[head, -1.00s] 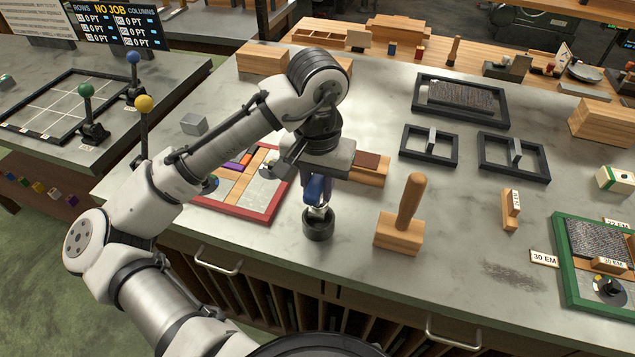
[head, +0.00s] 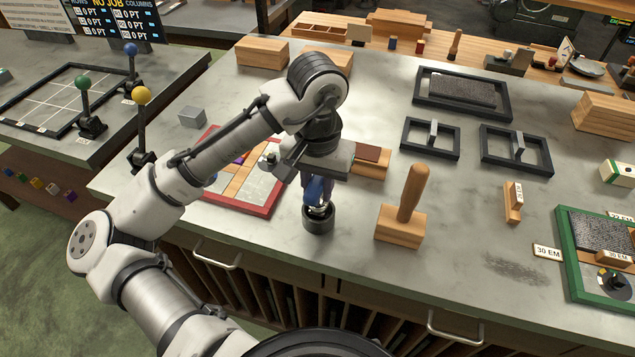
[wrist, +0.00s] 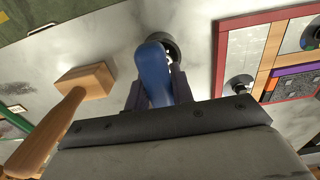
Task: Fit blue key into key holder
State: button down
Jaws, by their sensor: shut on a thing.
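The blue key (head: 318,188) is in my gripper (head: 316,182), whose jaws are shut on it, with its silvery lower end pointing down. The key holder, which I take to be the dark round cup (head: 318,220), stands on the grey bench top near its front edge. The key's lower end is at the cup's mouth; I cannot tell how deep it sits. In the wrist view the blue key (wrist: 154,75) reaches from the jaws toward the dark cup (wrist: 172,50), and hides part of its rim.
A wooden mallet (head: 402,222) stands just right of the cup. A red-framed tray (head: 262,208) with coloured pieces lies to the left, close to my gripper. Black frames (head: 430,150) lie farther back.

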jog(key=shift+f+b, duration=0.55)
jog(key=shift+f, duration=0.45)
jog(key=c, duration=1.1)
grip_release()
notch_tip(320, 180, up, 14)
jog(key=shift+f+b, duration=0.1)
jog(key=shift+b, duration=0.25)
